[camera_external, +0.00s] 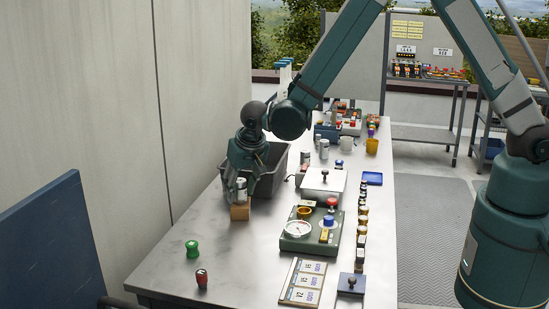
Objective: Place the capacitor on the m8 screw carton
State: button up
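A small silver can, which looks like the capacitor (240,190), is upright between the fingers of my gripper (240,183). It is directly over a small brown box, which looks like the m8 screw carton (240,212), on the grey table. The can's lower end appears at the carton's top; I cannot tell whether it rests there or hovers slightly. My gripper points down, with its fingers around the can. At this size I cannot tell whether they press on it.
A dark grey bin (270,180) stands right behind the carton. A green item (192,249) and a red item (202,278) stand at the table's front left. A green panel with a gauge (298,240) lies to the right, beside a row of small parts. Bare table surrounds the carton's front.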

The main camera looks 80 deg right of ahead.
jog(key=shift+r, duration=0.2)
dwell(0.3)
jog(key=v, duration=1.2)
dwell(0.3)
dwell(0.6)
